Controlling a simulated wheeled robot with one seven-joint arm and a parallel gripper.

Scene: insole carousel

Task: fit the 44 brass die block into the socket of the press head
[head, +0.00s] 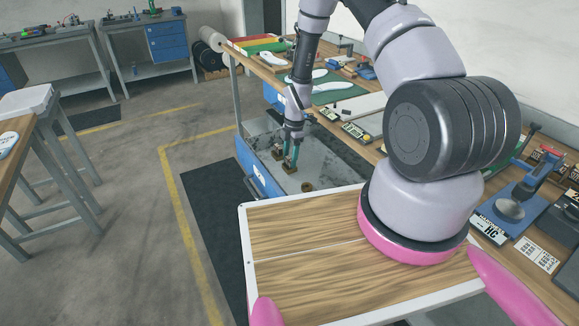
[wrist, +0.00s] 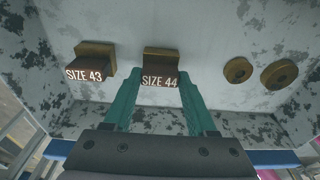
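The 44 brass die block (wrist: 160,68), marked SIZE 44, sits on the scuffed grey floor of an open blue drawer (head: 262,172). A similar block marked SIZE 43 (wrist: 92,62) is to its left in the wrist view. My gripper (head: 291,152) reaches down into the drawer. In the wrist view its teal fingers (wrist: 160,92) are spread, one on each side of the 44 block, and do not look closed on it. In the head view the fingers partly cover the blocks. I cannot make out the press head's socket.
Two round brass pieces with holes (wrist: 238,70) (wrist: 279,73) lie right of the 44 block in the drawer. The drawer walls surround my gripper. A workbench (head: 375,130) with tools runs along the right. A blue bench device (head: 535,192) stands at far right.

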